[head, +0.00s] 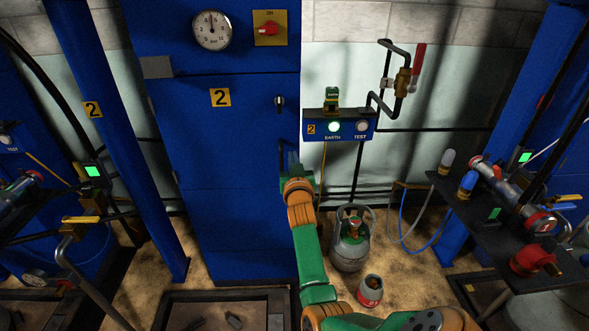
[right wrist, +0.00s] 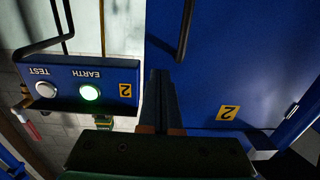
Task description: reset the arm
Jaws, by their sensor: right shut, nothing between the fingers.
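My right arm comes up from the bottom of the head view. Its gripper (head: 291,160) is in front of the right edge of the blue cabinet (head: 230,150), left of and below the blue EARTH/TEST box (head: 349,126). In the right wrist view, which is upside down, my right gripper (right wrist: 160,76) is shut with nothing between its fingers. The box (right wrist: 65,76) with its lit green EARTH light (right wrist: 90,92) is left of the fingers there, and the cabinet (right wrist: 250,60) lies behind and to the right. My left gripper is not in view.
A dark bar handle (right wrist: 186,25) on the cabinet shows beyond the fingertips. A grey gas cylinder (head: 350,245) and a small red canister (head: 370,290) stand on the floor right of my arm. A black shelf (head: 480,215) with fittings is at the right.

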